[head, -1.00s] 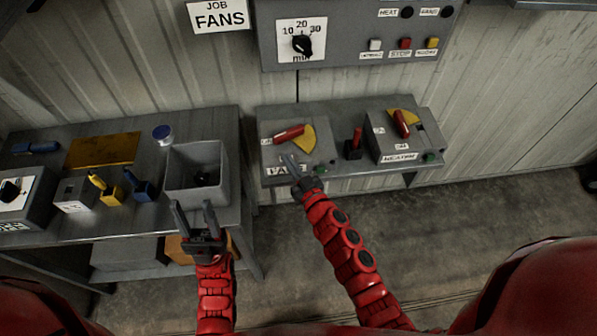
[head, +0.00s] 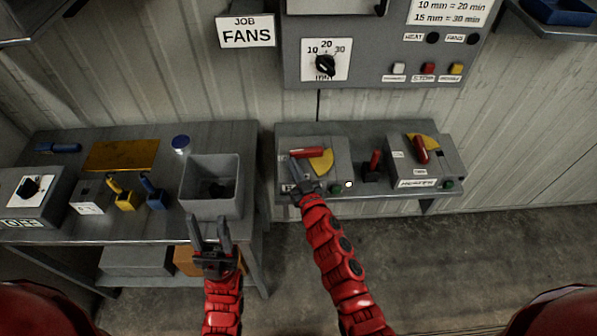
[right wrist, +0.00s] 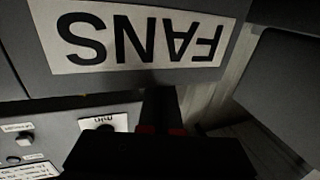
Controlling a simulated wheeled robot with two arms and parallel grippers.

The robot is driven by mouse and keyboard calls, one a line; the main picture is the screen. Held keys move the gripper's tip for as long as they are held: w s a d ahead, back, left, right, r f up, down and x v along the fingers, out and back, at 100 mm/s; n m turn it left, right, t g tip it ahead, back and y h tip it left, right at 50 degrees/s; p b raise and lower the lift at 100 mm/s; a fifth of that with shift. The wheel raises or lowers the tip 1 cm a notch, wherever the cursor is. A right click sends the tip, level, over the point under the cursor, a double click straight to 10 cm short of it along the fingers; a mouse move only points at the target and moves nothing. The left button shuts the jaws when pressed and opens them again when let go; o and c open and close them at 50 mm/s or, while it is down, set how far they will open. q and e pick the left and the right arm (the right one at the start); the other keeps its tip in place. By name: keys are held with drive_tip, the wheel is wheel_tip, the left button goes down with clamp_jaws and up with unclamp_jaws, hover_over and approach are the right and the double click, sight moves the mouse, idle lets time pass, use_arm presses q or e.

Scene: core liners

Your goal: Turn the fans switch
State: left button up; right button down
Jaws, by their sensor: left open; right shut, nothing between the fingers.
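The fans switch is a red lever (head: 308,153) with a yellow sector (head: 322,162) on a grey box (head: 335,146). In the head view the lever lies almost level, pointing left. My right gripper (head: 297,170) is shut and empty at the box's front left, just below the lever. I cannot tell whether it touches the lever. It partly hides the box's front label. In the right wrist view the FANS label (right wrist: 145,42) is upside down close ahead of the dark shut fingers (right wrist: 160,108). My left gripper (head: 209,232) is open and empty before the grey bin.
The heater box (head: 448,160) with its own red lever (head: 421,149) stands to the right. A small red-handled switch (head: 374,162) stands between. A green button (head: 336,188) and a bright spot (head: 349,184) sit at the fans box's front. A grey bin (head: 238,182) stands left.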

drive_tip(key=shift+w+a+f+m+t+h+b, duration=0.1)
drive_tip(key=shift+f+m+t+h+b, duration=0.15)
drive_tip(key=shift+m+h+b, duration=1.1)
drive_tip(key=shift+w+a+f+n+t+h+b, duration=0.2)
drive_tip(key=shift+h+b, duration=0.45)
drive_tip(key=shift+b, duration=1.6)
drive_tip(key=shift+r, duration=0.25)
drive_tip(key=shift+s, duration=0.1)
